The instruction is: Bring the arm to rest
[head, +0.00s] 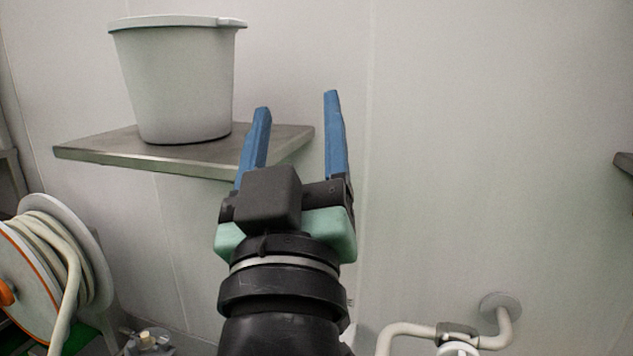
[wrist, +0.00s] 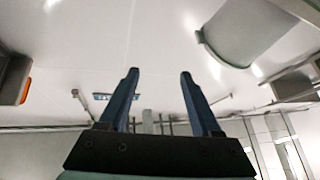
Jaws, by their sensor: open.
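My gripper (head: 297,100) is in the middle of the head view, with its two blue fingers spread apart and pointing up. Nothing is between the fingers. In the wrist view my gripper (wrist: 158,72) also shows open and empty. The left finger overlaps the right part of a metal shelf (head: 85,151) in the head view; I cannot tell how far apart they are.
A white bucket (head: 180,85) stands on the shelf; it also shows in the wrist view (wrist: 248,35). A hose reel (head: 40,265) is at lower left. White pipework (head: 405,330) comes from the wall at lower right. The wall right of my gripper is bare.

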